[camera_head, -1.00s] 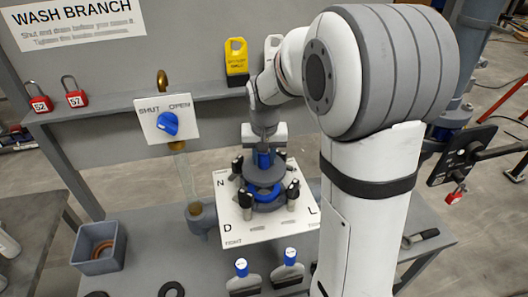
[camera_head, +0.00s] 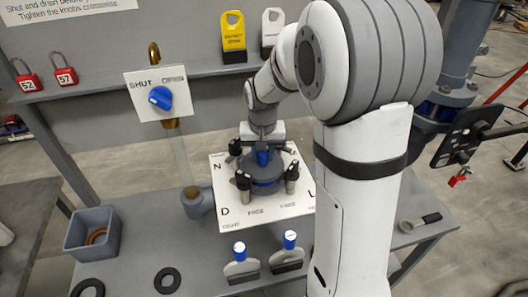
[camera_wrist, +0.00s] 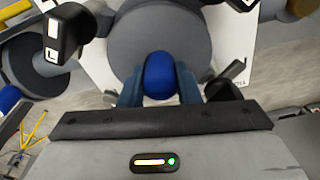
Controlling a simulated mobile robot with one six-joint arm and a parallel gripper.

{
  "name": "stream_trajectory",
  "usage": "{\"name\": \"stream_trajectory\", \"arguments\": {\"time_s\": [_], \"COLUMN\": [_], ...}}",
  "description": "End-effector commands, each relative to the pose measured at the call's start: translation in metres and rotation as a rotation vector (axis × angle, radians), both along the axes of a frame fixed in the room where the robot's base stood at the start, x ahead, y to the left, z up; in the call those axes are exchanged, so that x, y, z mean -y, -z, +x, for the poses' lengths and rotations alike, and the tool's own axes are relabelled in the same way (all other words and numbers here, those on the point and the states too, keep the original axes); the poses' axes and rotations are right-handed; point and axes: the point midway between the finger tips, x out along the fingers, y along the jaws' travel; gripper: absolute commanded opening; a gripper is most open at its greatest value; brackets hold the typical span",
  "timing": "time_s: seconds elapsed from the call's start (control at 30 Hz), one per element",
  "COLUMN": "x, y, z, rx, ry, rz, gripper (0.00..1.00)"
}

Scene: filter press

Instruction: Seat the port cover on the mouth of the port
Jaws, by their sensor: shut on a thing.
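The port cover (camera_head: 262,175) is a round grey disc with a blue handle (camera_wrist: 158,76) on top. My gripper (camera_head: 262,152) is shut on the blue handle, one finger on each side, as the wrist view also shows. The cover lies flat and level over the port, between the black knobs (camera_head: 243,181). The port's mouth is hidden under the cover, and I cannot tell whether the two touch all round. The port stands on a white lettered plate (camera_head: 232,213) on the bench.
A blue valve handle (camera_head: 160,97) is on the SHUT/OPEN panel at left. Two blue-topped tools (camera_head: 240,262) stand in front of the plate. A grey bin (camera_head: 92,232) and black rings (camera_head: 167,280) are at front left. A wrench (camera_head: 420,221) lies at right.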

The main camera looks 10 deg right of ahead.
Motion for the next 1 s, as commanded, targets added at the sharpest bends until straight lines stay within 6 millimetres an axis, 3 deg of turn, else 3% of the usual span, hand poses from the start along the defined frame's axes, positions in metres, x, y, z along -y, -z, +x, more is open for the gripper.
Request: {"name": "stream_trajectory", "arguments": {"time_s": [0.67,0.7,1.0], "x": [0.000,0.000,0.000], "y": [0.012,0.011,0.011], "z": [0.000,0.000,0.000], "rx": [0.001,0.001,0.001], "ry": [0.000,0.000,0.000], "rz": [0.000,0.000,0.000], "gripper": [0.00,0.31,0.55]}}
